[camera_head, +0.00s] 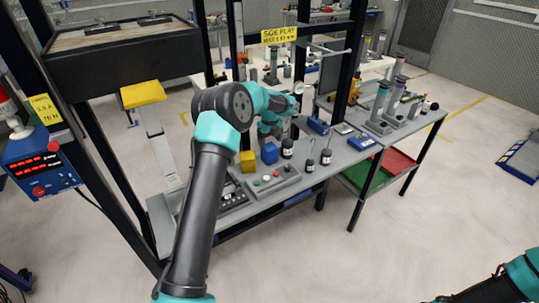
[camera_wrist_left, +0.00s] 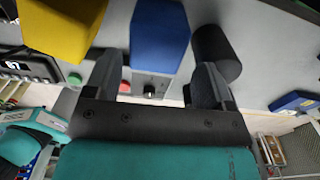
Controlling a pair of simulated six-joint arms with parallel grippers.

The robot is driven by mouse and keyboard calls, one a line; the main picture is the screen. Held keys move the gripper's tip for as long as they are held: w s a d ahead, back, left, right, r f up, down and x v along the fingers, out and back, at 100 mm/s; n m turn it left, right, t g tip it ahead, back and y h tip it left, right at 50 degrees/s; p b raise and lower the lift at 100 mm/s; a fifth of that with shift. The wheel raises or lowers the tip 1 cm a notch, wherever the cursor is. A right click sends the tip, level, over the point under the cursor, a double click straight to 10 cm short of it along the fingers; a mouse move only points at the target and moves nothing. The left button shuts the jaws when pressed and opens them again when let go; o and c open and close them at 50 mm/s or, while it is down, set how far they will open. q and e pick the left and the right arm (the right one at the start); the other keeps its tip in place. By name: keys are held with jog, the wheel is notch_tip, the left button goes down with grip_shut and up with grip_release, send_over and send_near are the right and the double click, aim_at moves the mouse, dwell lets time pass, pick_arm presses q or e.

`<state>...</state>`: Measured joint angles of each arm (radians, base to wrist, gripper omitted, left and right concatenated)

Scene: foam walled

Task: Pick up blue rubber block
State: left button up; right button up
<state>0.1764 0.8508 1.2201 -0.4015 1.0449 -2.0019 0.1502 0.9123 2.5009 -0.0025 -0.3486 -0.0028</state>
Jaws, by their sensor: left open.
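The blue rubber block (camera_head: 270,153) stands on the grey bench in the head view, right of a yellow block (camera_head: 248,161). In the left wrist view the blue block (camera_wrist_left: 159,33) is at top centre, its lower end between the fingertips in the picture. My left gripper (camera_wrist_left: 157,64) is open, with a finger on each side of the block's line and no visible contact. In the head view my left gripper (camera_head: 269,137) is just above and behind the block, its fingers mostly hidden. My right arm shows at bottom right, its gripper out of frame.
The yellow block (camera_wrist_left: 62,25) is close to the left finger and a black cylinder (camera_wrist_left: 215,55) is close to the right finger. A button box (camera_head: 272,181) lies in front. A black post stands farther right.

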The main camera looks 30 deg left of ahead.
aim_at(269, 147)
pick_arm(q)
jog(key=shift+f, duration=0.35)
jog(key=shift+s+a+f, duration=0.1)
jog(key=shift+f, duration=2.5)
jog(key=c, duration=0.8)
jog(key=shift+r, duration=0.15)
notch_tip(269, 147, up, 7)
jog(key=shift+f, duration=0.1)
jog(key=s+d, duration=0.2)
jog(key=d, duration=0.3)
jog(key=s+d, duration=0.3)
jog(key=d, duration=0.2)
jog(key=s+d, duration=0.3)
jog(key=d, duration=0.3)
jog(key=shift+s, duration=0.25)
